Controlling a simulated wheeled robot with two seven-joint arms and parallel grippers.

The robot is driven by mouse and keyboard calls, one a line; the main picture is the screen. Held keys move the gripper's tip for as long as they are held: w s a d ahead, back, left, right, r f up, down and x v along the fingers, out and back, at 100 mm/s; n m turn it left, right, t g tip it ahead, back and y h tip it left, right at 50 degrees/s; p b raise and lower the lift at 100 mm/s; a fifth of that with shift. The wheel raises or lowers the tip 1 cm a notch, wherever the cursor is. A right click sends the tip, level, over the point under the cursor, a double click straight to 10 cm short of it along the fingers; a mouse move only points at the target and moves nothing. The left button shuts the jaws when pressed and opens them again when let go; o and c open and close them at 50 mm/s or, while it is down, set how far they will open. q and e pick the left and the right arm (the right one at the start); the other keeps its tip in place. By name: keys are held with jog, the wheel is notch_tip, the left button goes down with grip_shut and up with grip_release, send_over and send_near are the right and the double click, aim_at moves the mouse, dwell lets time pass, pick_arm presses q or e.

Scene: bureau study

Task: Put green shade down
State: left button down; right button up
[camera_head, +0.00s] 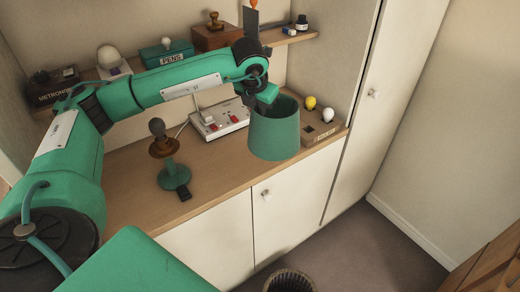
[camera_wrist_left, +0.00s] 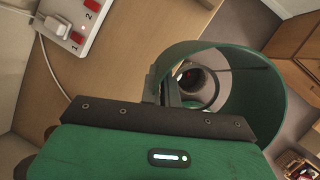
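A lamp base (camera_head: 173,176) with a green foot and a dark bulb stands upright on the desk, bare of any shade. My right gripper is not in view.
The desk top (camera_head: 225,166) has free room between the lamp base and the shade. A white socket strip (camera_head: 218,120) lies behind. A wooden box with bulbs (camera_head: 322,126) is at right. A wastebasket (camera_head: 290,281) stands on the floor below. A green PENS box (camera_head: 167,53) is behind my arm.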

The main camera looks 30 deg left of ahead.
pick_arm(q)
jog(key=w+a+r+n+g+y+b, duration=0.4)
jog(key=a+n, duration=0.4)
jog(key=n, duration=0.7)
jog(key=shift+h, duration=0.3)
jog(key=f, duration=0.6)
jog(key=f+p, duration=0.1)
jog(key=f, duration=0.5)
jog(key=s+f, duration=0.1)
jog(key=f, duration=0.5)
jog(key=shift+p, duration=0.4)
jog(key=shift+w+f, duration=0.1)
jog(key=shift+f, duration=0.05)
jog(key=shift+f, duration=0.1)
jog(key=c, duration=1.6)
grip_release()
jog(key=shift+c, duration=0.2)
